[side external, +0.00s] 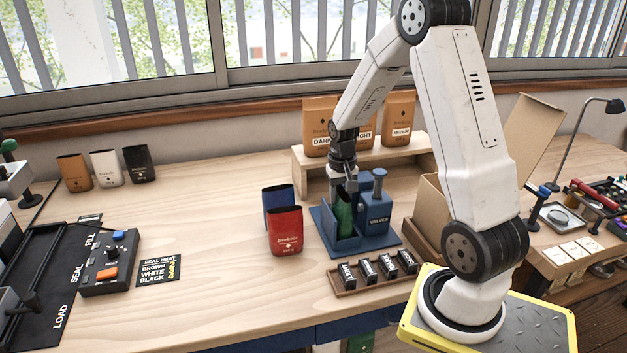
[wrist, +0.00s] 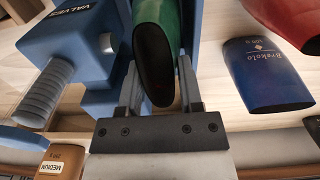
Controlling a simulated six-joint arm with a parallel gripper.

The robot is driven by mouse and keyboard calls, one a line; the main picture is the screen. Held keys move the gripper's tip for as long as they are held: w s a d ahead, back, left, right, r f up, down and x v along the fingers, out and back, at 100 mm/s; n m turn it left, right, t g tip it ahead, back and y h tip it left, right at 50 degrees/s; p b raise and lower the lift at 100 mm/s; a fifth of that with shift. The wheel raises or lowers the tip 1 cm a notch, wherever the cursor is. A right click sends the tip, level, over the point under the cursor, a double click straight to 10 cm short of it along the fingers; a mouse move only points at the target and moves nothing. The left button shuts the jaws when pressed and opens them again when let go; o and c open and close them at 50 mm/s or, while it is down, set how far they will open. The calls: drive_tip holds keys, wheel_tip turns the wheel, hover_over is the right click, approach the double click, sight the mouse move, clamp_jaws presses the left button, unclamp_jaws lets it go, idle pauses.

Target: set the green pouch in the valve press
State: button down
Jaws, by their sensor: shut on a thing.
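The green pouch (side external: 344,212) stands upright in the blue valve press (side external: 375,222), between the press's low blue walls. My gripper (side external: 345,187) is above it, pointing down, with its jaws closed on the pouch's upper part. In the wrist view the green pouch (wrist: 163,50) shows its dark open mouth between the two grey fingers of my gripper (wrist: 160,90). The press's block with its ribbed plunger (wrist: 45,92) is beside it. I cannot tell whether the pouch's base rests on the press floor.
Red (side external: 286,231) and blue (side external: 277,201) pouches stand just left of the press. A rack of small labelled blocks (side external: 374,272) lies in front, and a shelf with brown bags (side external: 397,118) behind. Brown, white and black pouches (side external: 105,168) stand far left. The table between is clear.

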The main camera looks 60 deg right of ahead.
unclamp_jaws()
idle(0.3)
drive_tip(key=shift+r, duration=0.1)
drive_tip(key=shift+r, duration=3.45)
drive_tip(key=s+a+f+n+t, duration=0.1)
drive_tip(key=a+n, duration=0.3)
drive_tip(key=a, duration=0.7)
drive_tip(key=s+a+f+n+t, duration=0.1)
drive_tip(key=a+n, duration=0.4)
drive_tip(key=a, duration=0.7)
drive_tip(key=shift+s+a+f+t, duration=0.3)
drive_tip(key=shift+s+f, duration=0.35)
drive_tip(key=shift+s, duration=0.45)
